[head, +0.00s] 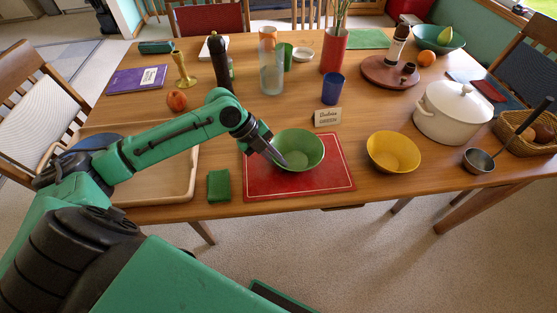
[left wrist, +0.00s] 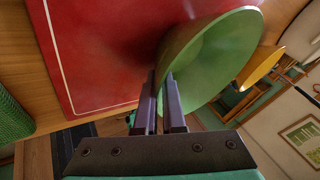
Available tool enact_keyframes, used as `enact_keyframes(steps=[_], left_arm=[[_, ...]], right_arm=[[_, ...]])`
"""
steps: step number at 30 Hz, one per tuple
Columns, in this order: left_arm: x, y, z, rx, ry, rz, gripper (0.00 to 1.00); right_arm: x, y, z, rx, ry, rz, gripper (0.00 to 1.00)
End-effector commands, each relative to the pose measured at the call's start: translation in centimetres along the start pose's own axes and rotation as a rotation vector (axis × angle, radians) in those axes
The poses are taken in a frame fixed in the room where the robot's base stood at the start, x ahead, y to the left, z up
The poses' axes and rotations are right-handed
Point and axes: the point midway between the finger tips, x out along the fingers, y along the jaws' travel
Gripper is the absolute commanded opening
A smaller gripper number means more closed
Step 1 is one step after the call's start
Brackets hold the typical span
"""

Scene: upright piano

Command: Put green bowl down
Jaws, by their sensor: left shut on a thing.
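The green bowl (head: 302,148) is upright over the red placemat (head: 322,182) at the table's near edge. My left gripper (head: 278,157) comes from the left and is shut on the bowl's left rim. In the left wrist view the two fingers (left wrist: 160,100) pinch the rim of the green bowl (left wrist: 215,60), with the red placemat (left wrist: 110,40) beside it and a dark shadow on the mat. I cannot tell whether the bowl's base touches the mat. My right gripper is not in view.
A yellow bowl (head: 393,152) stands right of the mat, and a white pot (head: 453,112) beyond it. A name card (head: 327,117) and a blue cup (head: 332,88) stand behind the bowl. A folded green cloth (head: 219,186) and a wooden tray (head: 182,187) lie to the left.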

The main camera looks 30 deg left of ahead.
Motion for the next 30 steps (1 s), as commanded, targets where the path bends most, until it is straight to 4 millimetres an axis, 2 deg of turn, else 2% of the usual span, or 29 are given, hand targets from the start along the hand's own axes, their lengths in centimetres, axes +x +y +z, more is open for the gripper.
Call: enact_keyframes(steps=[1,3,4,13,17,20,30], left_arm=[[0.2,0.1,0.1,0.000,0.000,-0.001,0.00],[0.1,0.1,0.1,-0.001,0.000,0.000,0.29],[0.1,0.1,0.1,-0.001,0.000,0.000,0.36],[0.1,0.0,0.0,-0.001,0.000,0.000,0.36],[-0.8,0.0,0.1,-0.001,-0.002,0.000,0.36],[-2.4,0.0,0.1,-0.003,-0.003,0.001,0.36],[-10.4,0.1,0.2,-0.005,-0.004,0.004,0.36]], right_arm=[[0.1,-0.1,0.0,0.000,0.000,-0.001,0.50],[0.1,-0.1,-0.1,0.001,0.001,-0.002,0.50],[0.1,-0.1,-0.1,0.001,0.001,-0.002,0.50],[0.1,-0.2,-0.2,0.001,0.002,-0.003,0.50],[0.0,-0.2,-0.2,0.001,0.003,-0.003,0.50],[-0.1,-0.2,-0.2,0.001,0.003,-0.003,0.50],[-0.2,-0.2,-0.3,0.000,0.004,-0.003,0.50]])
